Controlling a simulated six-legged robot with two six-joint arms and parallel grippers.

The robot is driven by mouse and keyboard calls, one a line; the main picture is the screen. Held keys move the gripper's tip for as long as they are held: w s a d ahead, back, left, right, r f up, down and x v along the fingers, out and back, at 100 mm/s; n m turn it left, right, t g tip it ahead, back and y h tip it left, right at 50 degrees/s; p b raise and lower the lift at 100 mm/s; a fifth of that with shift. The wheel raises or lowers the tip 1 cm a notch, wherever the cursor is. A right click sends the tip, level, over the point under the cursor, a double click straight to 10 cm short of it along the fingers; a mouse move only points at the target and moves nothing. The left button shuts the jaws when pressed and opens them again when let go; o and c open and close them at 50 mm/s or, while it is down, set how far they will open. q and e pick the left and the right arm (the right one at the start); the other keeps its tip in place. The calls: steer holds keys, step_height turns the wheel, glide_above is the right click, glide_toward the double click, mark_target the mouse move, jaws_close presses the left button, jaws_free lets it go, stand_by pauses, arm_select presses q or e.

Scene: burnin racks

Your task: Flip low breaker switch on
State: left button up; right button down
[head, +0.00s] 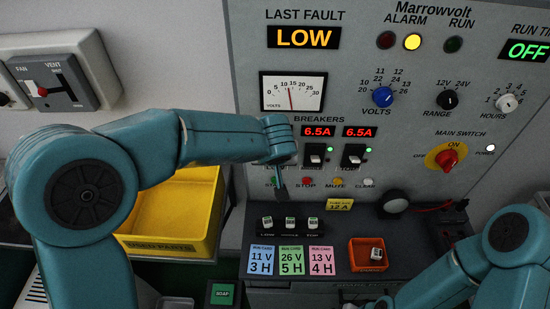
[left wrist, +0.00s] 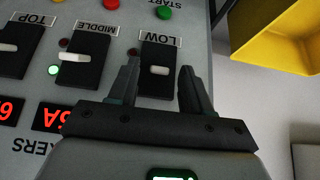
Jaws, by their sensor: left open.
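The low breaker switch (left wrist: 146,84), a black block with a pale lever, sits beside its LOW label (left wrist: 160,39) in the left wrist view. Its lever position is hard to read; the small light beside it looks dark red. My left gripper is open, its two dark fingers (left wrist: 160,85) on either side of the switch. Whether they touch it I cannot tell. In the head view my left gripper (head: 283,188) hides the low switch. My right arm comes in at the lower right; its gripper is mostly cut off at the bottom edge.
The middle breaker (head: 315,155) and top breaker (head: 353,155) stand close beside it, with green lights lit. The stop button (head: 307,182) and mute button (head: 338,182) are just below. A yellow bin (head: 150,243) stands left of the panel. The fault display (head: 304,37) reads LOW.

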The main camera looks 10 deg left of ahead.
arm_select(q)
steer(key=v, duration=1.5)
steer(key=shift+s, duration=0.2)
